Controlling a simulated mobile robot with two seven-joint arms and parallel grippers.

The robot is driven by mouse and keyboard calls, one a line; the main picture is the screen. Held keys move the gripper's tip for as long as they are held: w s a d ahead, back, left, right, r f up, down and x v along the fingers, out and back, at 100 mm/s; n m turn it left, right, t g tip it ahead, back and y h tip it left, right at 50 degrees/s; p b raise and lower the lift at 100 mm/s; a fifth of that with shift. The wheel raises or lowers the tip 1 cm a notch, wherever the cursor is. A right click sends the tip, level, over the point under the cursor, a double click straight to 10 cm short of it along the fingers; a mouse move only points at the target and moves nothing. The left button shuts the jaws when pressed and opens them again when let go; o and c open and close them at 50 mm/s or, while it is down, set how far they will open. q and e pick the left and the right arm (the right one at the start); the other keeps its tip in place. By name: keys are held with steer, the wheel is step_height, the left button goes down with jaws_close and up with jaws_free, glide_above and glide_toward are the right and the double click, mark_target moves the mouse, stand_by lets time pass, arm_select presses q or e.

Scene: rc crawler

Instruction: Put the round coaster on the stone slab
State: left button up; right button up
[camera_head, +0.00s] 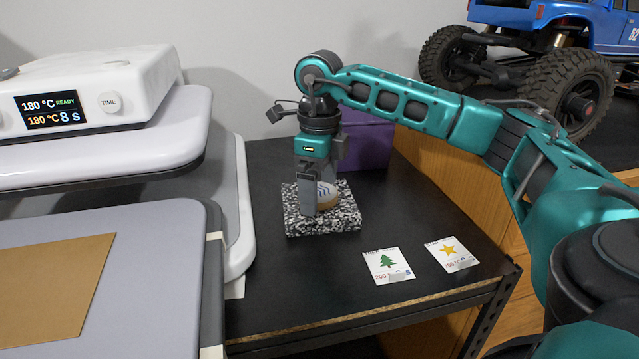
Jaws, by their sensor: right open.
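The stone slab (345,221) is a speckled black-and-white block on the black table. My right gripper (311,208) points down over the slab at the coaster's left side. It is open, and its near finger hides part of the coaster. I cannot tell whether a finger touches the coaster. My left gripper is not in view.
A heat press (95,97) with a display stands at the left. A purple box (367,146) sits behind the slab. Two printed cards, a tree card (388,265) and a star card (451,253), lie in front. A blue crawler (560,40) is at the upper right.

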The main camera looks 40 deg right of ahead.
mark_target(320, 193)
arm_select(q)
steer(key=p, duration=0.1)
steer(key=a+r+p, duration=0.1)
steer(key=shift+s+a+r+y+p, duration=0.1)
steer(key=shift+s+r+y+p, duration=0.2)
steer(key=shift+p, duration=0.1)
arm_select(e)
step_height(320, 193, up, 12)
steer(key=shift+r, duration=0.2)
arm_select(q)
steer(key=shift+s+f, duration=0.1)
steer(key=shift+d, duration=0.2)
arm_select(e)
steer(key=shift+f, duration=0.1)
